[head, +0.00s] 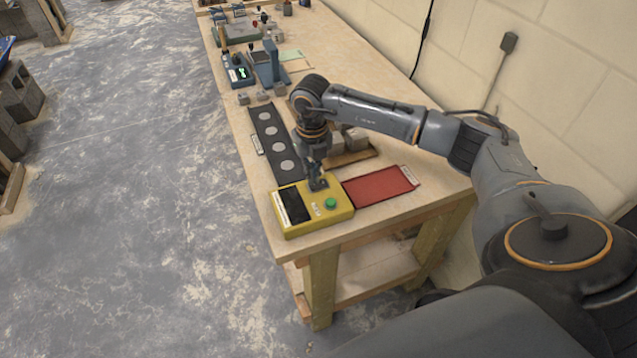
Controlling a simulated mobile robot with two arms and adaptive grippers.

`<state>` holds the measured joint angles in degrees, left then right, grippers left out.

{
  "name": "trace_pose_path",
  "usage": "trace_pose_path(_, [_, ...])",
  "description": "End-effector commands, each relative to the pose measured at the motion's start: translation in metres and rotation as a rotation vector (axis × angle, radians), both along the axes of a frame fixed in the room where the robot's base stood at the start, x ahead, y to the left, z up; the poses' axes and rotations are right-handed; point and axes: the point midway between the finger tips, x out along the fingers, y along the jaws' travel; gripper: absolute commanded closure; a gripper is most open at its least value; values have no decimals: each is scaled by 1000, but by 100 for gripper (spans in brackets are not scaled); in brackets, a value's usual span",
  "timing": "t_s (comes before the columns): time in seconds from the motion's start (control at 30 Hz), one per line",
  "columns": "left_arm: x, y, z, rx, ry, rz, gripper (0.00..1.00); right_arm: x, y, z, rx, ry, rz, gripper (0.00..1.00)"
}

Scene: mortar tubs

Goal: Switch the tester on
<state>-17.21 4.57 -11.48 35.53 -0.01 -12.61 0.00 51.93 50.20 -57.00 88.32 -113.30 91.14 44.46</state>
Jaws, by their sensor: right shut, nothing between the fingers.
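The tester, a yellow box (335,219), sits at the near left corner of the wooden bench (420,213). It has a dark display (294,205) on its left, a green button (330,203) and small lettering on top. My right gripper (317,184) points down at the back part of the box top, behind the green button. It is shut and empty; its fingertips are at a small dark grey part there, and I cannot tell whether they touch it. My left gripper is not in view.
A red mat (381,186) lies right of the tester. A black strip with several pale discs (269,131) lies behind it. Grey blocks (355,138) stand on a board beside my right arm. A blue device with a lit green screen (238,74) stands further back.

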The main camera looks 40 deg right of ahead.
Motion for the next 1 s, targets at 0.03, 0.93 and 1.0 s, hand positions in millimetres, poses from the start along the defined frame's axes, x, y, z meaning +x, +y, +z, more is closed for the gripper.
trace_pose_path(0.03, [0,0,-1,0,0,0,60,0,0,-2,0,0,0,100])
trace_pose_path(0.93, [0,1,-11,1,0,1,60,0,0,-15,0,1,0,100])
trace_pose_path(1.0, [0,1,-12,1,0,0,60,0,0,-16,0,1,0,100])
